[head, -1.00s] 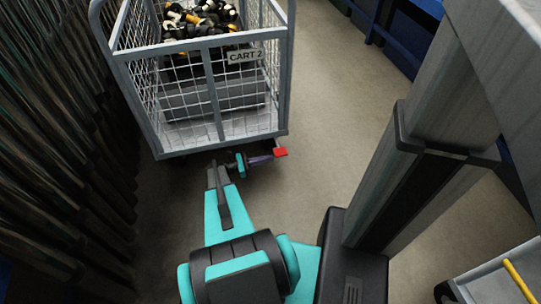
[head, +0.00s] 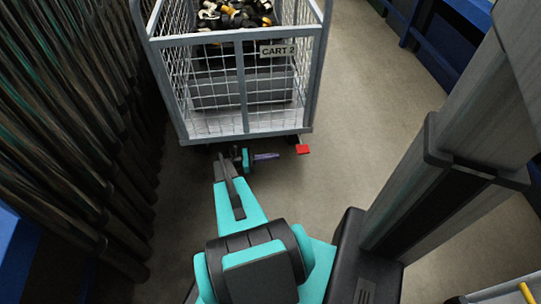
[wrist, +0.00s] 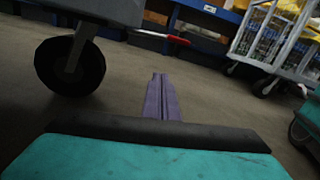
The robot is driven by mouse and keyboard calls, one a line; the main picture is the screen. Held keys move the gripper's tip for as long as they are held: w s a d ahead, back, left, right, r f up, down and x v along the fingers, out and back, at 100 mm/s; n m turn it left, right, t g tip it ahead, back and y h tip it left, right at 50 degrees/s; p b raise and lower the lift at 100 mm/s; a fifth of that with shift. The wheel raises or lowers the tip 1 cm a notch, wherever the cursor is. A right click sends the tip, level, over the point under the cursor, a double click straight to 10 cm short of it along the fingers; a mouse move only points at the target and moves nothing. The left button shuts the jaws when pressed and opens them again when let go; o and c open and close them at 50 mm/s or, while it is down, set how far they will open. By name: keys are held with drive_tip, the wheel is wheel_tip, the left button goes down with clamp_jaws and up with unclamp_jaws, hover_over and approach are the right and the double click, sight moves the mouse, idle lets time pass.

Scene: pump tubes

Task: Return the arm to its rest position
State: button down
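My arm reaches down and forward to the floor in front of the cart in the head view. My gripper (head: 276,156) is low near the cart's front lower edge, just left of a red pedal-like tab (head: 303,149) and apart from it. In the wrist view, my gripper's purple fingers (wrist: 160,98) lie side by side with only a thin seam between them. They look shut and hold nothing. The red tab (wrist: 177,40) shows beyond them.
A wire cart labelled CART 2 (head: 310,98) holds a grey bin (head: 240,92) with black, white and orange parts. A cart wheel (wrist: 70,68) is close at left in the wrist view. Dark tubes (head: 75,140) line the left. Floor (head: 365,110) is clear right of the cart.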

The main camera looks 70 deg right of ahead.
drive_tip(key=shift+w, duration=0.1)
drive_tip(key=w+a+r+n+t+h+p, duration=0.4)
drive_tip(key=w+a+r+p, duration=0.7)
drive_tip(key=w+a, duration=0.3)
drive_tip(key=a+r+t+y+p, duration=0.1)
drive_tip(key=a+r+t+p, duration=0.2)
drive_tip(key=a, duration=0.6)
drive_tip(key=a+r+y+p, duration=0.1)
drive_tip(key=a+r+p, duration=0.3)
drive_tip(key=a, duration=0.5)
drive_tip(key=s+a+r+m+t+y+p, duration=0.1)
drive_tip(key=s+a+r+m+y+p, duration=0.1)
drive_tip(key=a, duration=0.8)
drive_tip(key=s+a+r+m+t+y+p, duration=0.1)
drive_tip(key=s+a+m+y, duration=0.3)
drive_tip(key=a, duration=0.6)
drive_tip(key=s+a+r+m+t+y+p, duration=0.1)
drive_tip(key=s+a+r+m+y+p, duration=0.2)
drive_tip(key=a, duration=0.7)
drive_tip(key=shift+s+a+r+m+t+y+p, duration=0.25)
drive_tip(key=shift+s+r+m+t+y+p, duration=0.25)
drive_tip(key=shift+m+y, duration=0.6)
drive_tip(key=shift+w, duration=0.1)
